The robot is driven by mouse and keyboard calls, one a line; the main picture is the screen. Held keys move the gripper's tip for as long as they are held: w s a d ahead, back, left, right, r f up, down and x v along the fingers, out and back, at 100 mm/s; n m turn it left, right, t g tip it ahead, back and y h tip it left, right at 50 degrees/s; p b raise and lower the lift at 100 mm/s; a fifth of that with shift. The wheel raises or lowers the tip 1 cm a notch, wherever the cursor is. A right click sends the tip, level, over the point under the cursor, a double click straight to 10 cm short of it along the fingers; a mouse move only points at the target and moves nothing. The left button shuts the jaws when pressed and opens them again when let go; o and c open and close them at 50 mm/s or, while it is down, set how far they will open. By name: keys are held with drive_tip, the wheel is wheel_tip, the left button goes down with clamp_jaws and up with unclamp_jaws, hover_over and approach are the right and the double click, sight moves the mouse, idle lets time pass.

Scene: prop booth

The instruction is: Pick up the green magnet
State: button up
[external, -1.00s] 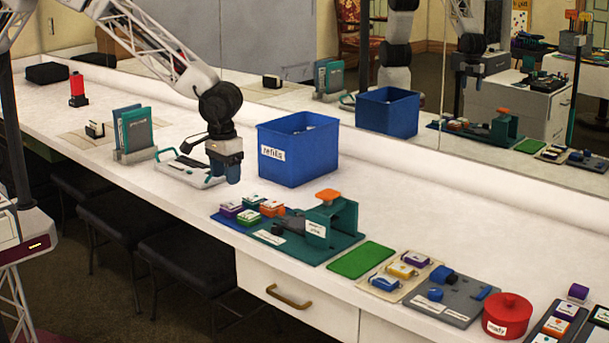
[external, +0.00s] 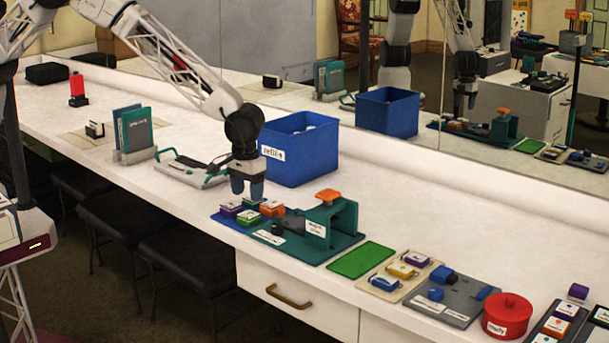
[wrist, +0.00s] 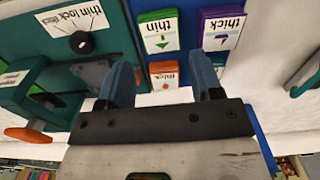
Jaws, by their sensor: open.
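The green magnet (external: 248,217) is a small block with a white label, lying in a cluster on the left part of the teal and blue board (external: 325,249). In the wrist view the green magnet (wrist: 157,18) shows a "thin" label with a green arrow. My gripper (external: 247,192) points down just above the cluster, fingers apart. In the wrist view, my gripper (wrist: 162,82) has nothing between its fingers but a view of the orange "thick" magnet (wrist: 164,67) below. The green magnet lies beyond the fingertips, apart from them, beside the purple "thick" magnet (wrist: 222,14).
A blue bin (external: 312,160) stands close behind my gripper. A teal press with an orange top (external: 327,196) rises right of the cluster. A white and teal tray (external: 190,170) lies left. A green mat (external: 361,260) and a red pot (external: 508,318) sit farther right.

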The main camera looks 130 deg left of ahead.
sight(249, 214)
drive_tip(key=shift+f, duration=0.7)
drive_tip(key=shift+f, duration=0.1)
drive_tip(key=shift+a+f, duration=0.1)
drive_tip(key=shift+f, duration=2.4)
drive_tip(key=c, duration=0.6)
